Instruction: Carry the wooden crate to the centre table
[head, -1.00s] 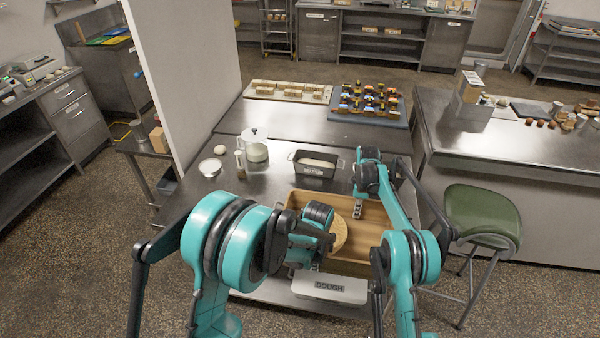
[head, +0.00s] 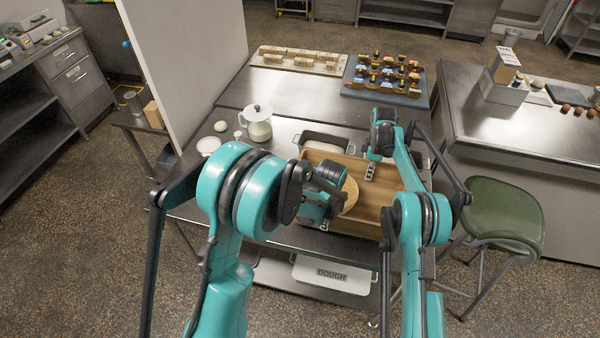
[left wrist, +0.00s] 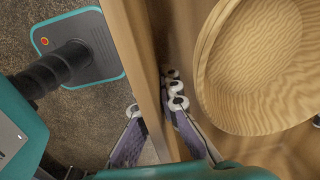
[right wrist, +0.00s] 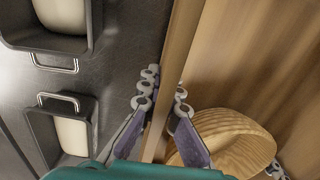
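The wooden crate (head: 393,205) is in front of me at the near end of the steel table, with a round wooden basket (head: 350,196) inside it. My left gripper (head: 325,224) has its fingers on both sides of the near wall, which also shows in the left wrist view (left wrist: 143,60). My right gripper (head: 370,172) straddles the far wall, seen in the right wrist view (right wrist: 178,60). Both grippers look shut on these walls. The crate seems raised and hides part of a dark dough tin (head: 325,139). Its underside is hidden.
The steel table (head: 235,118) carries a white jug (head: 257,122), a tray of loaves (head: 298,61) and a tray of small pastries (head: 385,78). A green stool (head: 497,212) and another counter (head: 480,125) stand right. A white dough bin (head: 335,273) sits below.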

